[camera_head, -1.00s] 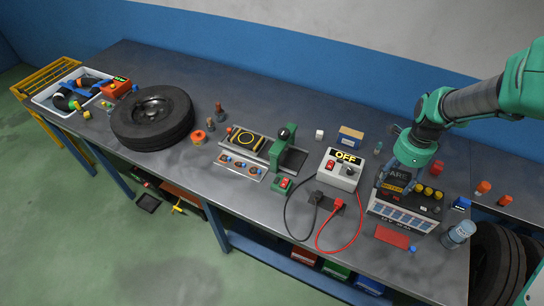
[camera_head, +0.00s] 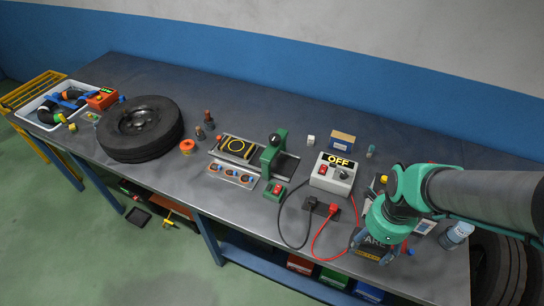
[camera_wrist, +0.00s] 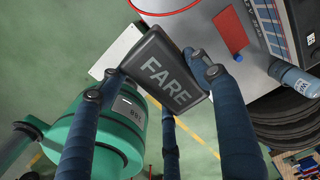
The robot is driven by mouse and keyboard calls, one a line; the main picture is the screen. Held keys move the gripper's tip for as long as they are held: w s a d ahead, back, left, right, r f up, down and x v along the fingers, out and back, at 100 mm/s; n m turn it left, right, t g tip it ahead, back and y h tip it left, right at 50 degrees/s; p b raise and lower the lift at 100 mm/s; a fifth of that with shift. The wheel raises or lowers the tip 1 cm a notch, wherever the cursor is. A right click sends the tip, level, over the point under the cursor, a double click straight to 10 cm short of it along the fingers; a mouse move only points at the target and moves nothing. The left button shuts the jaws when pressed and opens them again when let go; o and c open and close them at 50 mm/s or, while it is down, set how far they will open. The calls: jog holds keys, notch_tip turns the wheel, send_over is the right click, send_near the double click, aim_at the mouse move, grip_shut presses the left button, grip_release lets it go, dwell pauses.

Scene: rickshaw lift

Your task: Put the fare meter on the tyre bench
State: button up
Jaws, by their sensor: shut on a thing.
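The fare meter (camera_head: 373,252) is a dark box with "FARE" lettering. My gripper (camera_head: 376,246) is shut on it and holds it up near the front edge of the long grey workbench (camera_head: 300,105), at the right. Black tyres (camera_head: 497,265) stand at the lower right, beside the workbench; I cannot tell which surface is the tyre bench.
A large wheel (camera_head: 142,128) lies on the workbench at the left, near a white tray (camera_head: 52,105). A grey switch box (camera_head: 334,174) marked "OFF", with black and red cables, stands left of my arm.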

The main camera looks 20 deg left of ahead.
jog(key=s+f, duration=0.2)
jog(key=s, duration=0.3)
notch_tip(320, 180, down, 11)
jog(key=shift+d+r+b, duration=0.15)
jog(key=shift+d+b, duration=0.15)
dwell(0.4)
dwell(0.5)
jog(key=w+a, duration=0.1)
jog(key=w, duration=0.4)
jog(key=w+a+f+b, duration=0.1)
jog(key=w+a, duration=0.1)
jog(key=w, duration=0.3)
jog(key=w+a, duration=0.1)
jog(key=w, duration=0.4)
jog(key=shift+w+a+f+b, duration=0.15)
jog(key=shift+a+f+b, duration=0.05)
jog(key=shift+a+b, duration=0.15)
jog(key=shift+f, duration=0.15)
jog(key=shift+f+b, duration=0.35)
jog(key=shift+f, duration=1.25)
jog(key=shift+f, duration=0.2)
